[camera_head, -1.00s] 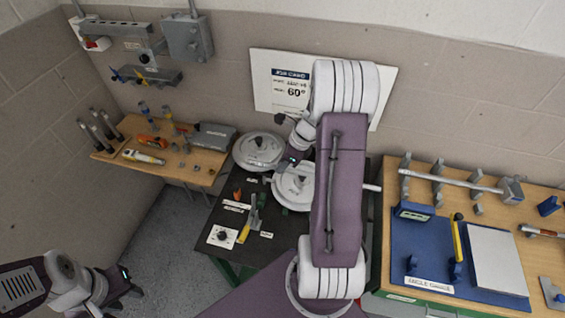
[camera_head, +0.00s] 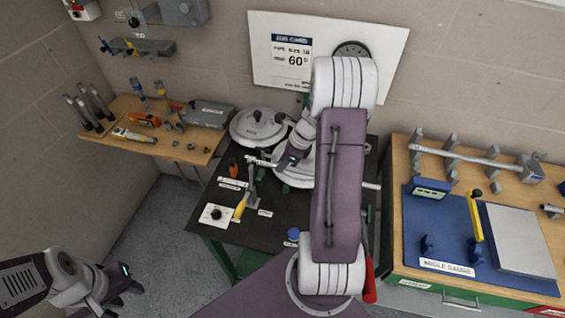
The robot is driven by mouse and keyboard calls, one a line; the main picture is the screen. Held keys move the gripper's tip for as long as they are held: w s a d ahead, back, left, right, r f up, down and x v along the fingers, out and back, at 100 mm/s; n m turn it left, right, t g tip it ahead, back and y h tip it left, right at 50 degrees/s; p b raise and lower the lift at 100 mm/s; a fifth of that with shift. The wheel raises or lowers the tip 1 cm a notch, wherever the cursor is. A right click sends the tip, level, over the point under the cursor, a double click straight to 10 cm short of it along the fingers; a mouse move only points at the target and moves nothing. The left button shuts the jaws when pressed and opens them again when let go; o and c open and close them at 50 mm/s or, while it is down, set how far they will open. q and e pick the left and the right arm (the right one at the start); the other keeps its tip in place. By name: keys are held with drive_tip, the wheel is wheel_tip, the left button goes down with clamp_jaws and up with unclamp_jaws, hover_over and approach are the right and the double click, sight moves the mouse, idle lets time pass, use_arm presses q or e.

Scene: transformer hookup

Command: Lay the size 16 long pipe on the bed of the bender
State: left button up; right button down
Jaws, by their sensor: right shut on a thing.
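The bender is the dark bench (camera_head: 255,225) with round grey-white discs, one (camera_head: 258,127) at its back left. My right gripper (camera_head: 283,163) is over the bender between the discs, shut on a thin pale pipe. The pipe (camera_head: 262,162) shows left of the gripper, and a pale rod end (camera_head: 371,185) sticks out right of my arm, in line with it. My arm hides the stretch between, and I cannot tell whether the pipe touches the bed. The size mark is not readable. My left gripper (camera_head: 128,282) is at the lower left, away from the bench; its jaw opening is unclear.
A yellow-handled tool (camera_head: 241,207) and a white dial plate (camera_head: 216,214) are at the bench's front left. A red handle (camera_head: 369,282) is right of my arm. A wooden tool shelf (camera_head: 190,150) is left; a blue gauge mat (camera_head: 440,225) is right. A 60° card (camera_head: 290,60) hangs behind.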

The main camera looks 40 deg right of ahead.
drive_tip(key=shift+s+a+r+p, duration=0.1)
drive_tip(key=shift+r+p, duration=0.15)
drive_tip(key=shift+p, duration=0.1)
wheel_tip(320, 180, down, 7)
drive_tip(key=b, duration=0.5)
drive_tip(key=c, duration=1.3)
unclamp_jaws()
drive_tip(key=shift+r, duration=0.1)
